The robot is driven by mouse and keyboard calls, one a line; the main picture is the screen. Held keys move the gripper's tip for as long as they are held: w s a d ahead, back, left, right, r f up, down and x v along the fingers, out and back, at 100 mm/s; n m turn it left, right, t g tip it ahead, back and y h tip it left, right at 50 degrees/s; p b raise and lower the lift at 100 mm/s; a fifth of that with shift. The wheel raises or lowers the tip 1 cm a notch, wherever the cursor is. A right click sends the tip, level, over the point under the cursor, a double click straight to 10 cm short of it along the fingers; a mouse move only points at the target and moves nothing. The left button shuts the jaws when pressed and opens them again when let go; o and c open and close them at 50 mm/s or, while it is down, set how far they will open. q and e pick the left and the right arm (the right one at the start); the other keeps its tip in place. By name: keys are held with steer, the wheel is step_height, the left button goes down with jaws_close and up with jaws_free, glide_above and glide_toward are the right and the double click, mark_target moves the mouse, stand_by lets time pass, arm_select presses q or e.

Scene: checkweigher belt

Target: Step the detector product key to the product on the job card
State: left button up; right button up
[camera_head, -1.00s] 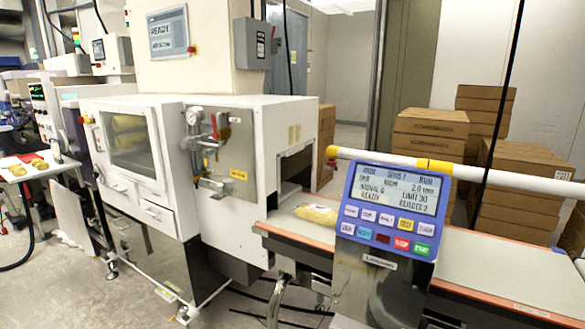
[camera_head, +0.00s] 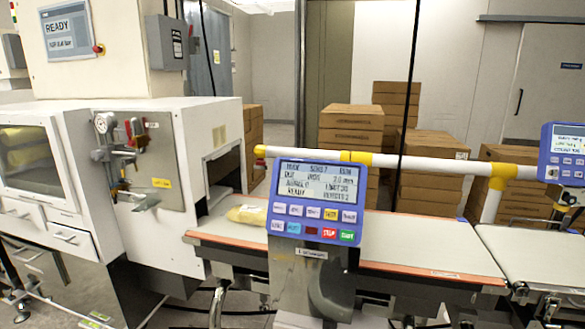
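The blue detector panel (camera_head: 312,206) stands on a metal post in front of the belt. Its grey screen (camera_head: 317,182) shows several lines of text, including READY at the lower left; the product line is too blurred to read surely. Below the screen are rows of keys (camera_head: 312,221): pale lilac ones, a yellow, a light blue, a dark red, a red STOP and a green START key. I cannot tell which is the product key. No job card can be made out. Neither of my grippers is in view.
A yellow packet (camera_head: 246,215) lies on the conveyor belt (camera_head: 420,240) by the white machine's (camera_head: 205,140) opening. A white and yellow rail (camera_head: 400,162) runs behind the panel. A second blue panel (camera_head: 566,153) is at the right edge. Brown boxes (camera_head: 350,125) are stacked behind.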

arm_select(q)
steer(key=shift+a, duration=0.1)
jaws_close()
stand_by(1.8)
